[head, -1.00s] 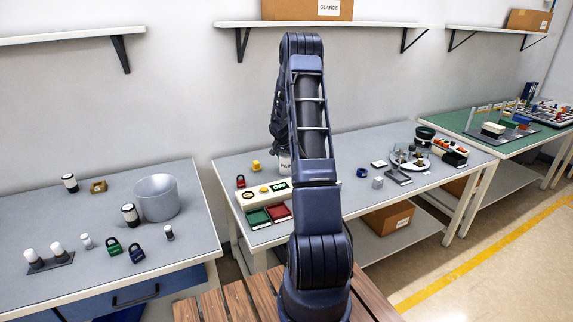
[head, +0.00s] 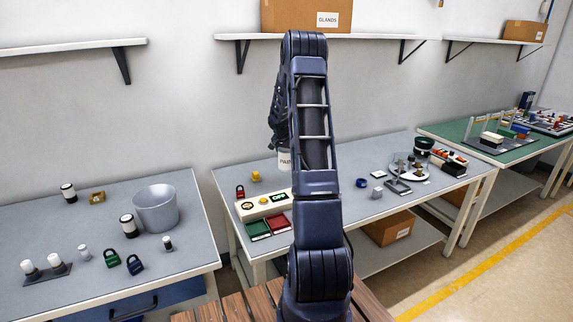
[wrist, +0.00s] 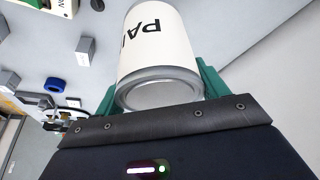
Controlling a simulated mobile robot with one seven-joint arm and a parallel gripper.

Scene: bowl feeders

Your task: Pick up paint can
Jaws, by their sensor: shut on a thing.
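The paint can (wrist: 158,45) is a white cylinder with a grey metal rim and black letters, seen large in the wrist view. Its lettering looks upside down there. My gripper (wrist: 160,92) is shut on it, with a green finger showing on each side of the can. In the head view the paint can (head: 284,160) shows only as a small white part with lettering, left of my arm. The can appears to be held above the middle table, and my arm hides the rest of it and most of the gripper.
The middle table (head: 345,215) carries a long switch box (head: 263,204), green and red trays, a yellow knob (head: 256,176), a red padlock and a blue ring (head: 361,183). A grey bucket (head: 157,210) stands on the left table. A shelf (head: 345,37) runs above.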

